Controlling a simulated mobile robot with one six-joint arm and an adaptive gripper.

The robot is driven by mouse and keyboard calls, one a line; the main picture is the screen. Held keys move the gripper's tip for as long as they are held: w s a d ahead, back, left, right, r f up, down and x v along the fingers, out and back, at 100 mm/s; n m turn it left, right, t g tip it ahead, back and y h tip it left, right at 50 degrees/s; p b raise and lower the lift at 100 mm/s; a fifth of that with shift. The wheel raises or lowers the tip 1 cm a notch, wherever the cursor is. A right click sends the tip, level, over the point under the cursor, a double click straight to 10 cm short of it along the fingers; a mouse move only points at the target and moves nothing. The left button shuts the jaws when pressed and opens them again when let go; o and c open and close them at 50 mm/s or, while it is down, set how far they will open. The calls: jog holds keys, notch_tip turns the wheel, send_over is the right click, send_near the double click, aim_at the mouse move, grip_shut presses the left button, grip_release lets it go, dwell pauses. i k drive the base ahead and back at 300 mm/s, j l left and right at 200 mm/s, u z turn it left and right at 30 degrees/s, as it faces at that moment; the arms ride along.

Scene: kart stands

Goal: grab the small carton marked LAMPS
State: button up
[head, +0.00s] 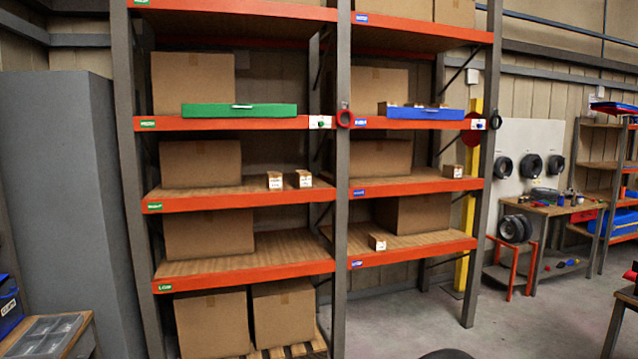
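Several small brown cartons with white labels stand on the rack, and the print is too small to read, so I cannot tell which says LAMPS. Two stand side by side at the right of the left bay's middle shelf, a left one (274,181) and a right one (302,179). One small carton (453,171) stands at the right of the right bay's middle shelf. Another small carton (377,242) stands near the front edge of the right bay's lower shelf. My gripper is not in view.
Large plain boxes (200,164) stand behind on the shelves. A grey cabinet (70,200) stands left, a workbench (552,209) right.

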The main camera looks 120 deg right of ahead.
aim_at(303, 178)
jog(key=z, duration=3.9)
jog(key=i+l, duration=0.1)
jog(key=i, duration=0.3)
jog(key=i+l, duration=0.1)
jog(key=i, duration=0.35)
